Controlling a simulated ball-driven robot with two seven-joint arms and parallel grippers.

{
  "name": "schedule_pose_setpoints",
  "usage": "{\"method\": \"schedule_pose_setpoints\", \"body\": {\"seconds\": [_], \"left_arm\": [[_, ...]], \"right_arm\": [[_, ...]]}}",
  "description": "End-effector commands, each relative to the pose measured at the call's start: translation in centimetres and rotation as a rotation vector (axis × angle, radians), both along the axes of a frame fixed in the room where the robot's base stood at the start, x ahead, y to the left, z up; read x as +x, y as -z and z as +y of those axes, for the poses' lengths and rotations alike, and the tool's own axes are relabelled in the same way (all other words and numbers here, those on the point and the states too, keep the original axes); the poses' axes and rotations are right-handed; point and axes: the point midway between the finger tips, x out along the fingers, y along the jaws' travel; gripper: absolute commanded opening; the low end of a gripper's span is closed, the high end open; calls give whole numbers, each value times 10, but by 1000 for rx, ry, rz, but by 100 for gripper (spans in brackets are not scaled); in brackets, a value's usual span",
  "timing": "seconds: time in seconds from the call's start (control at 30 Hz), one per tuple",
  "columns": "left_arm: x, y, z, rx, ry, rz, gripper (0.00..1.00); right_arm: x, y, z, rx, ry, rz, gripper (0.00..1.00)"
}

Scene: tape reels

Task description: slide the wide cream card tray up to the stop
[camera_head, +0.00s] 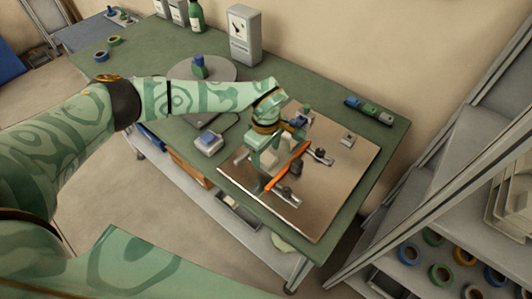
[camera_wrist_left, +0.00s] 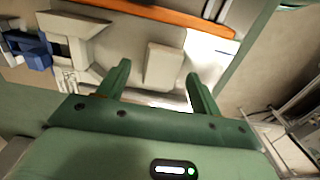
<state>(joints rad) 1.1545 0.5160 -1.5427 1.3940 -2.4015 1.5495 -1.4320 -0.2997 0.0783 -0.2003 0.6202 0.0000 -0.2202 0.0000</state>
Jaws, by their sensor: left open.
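The left gripper (camera_head: 262,160) is over the brown board on the green table, beside an orange bar (camera_head: 288,166). In the left wrist view its two fingers (camera_wrist_left: 157,72) are open and apart. A cream block-like piece, seemingly the card tray (camera_wrist_left: 165,66), lies between and just beyond the fingertips, with gaps to both fingers. The orange bar (camera_wrist_left: 160,12) crosses beyond it; I cannot tell whether this bar is the stop. The gripper partly hides the tray in the head view. My right gripper is not in view.
Metal clamps with dark knobs (camera_head: 320,156) stand on the board (camera_head: 335,190). A blue-topped grey device (camera_head: 209,142) sits left of it, and a row of coloured blocks (camera_head: 368,110) behind. A shelf with tape reels (camera_head: 440,275) stands at right. The board's right part is mostly clear.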

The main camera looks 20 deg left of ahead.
Motion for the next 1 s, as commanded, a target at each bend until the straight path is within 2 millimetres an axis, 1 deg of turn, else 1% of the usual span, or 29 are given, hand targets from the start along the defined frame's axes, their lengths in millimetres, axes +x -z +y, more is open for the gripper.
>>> {"method": "schedule_pose_setpoints", "body": {"seconds": [0.03, 0.3, 0.5, 0.6, 0.7, 0.8, 1.0], "left_arm": [[1, -13, 0, 1, 2, -4, 65], [1, -79, 1, 1, 1, -6, 65], [1, -119, 0, 1, 1, -3, 65], [1, -132, 0, 2, 0, -2, 65], [1, -140, 1, 2, 0, -1, 65], [0, -143, 0, 1, 1, 1, 65], [0, -143, 0, 1, 0, 1, 65]], "right_arm": [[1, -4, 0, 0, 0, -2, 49], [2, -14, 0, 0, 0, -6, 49], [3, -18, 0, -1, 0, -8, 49], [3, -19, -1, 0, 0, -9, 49], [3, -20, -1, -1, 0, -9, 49], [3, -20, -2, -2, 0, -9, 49], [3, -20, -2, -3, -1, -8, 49]]}}
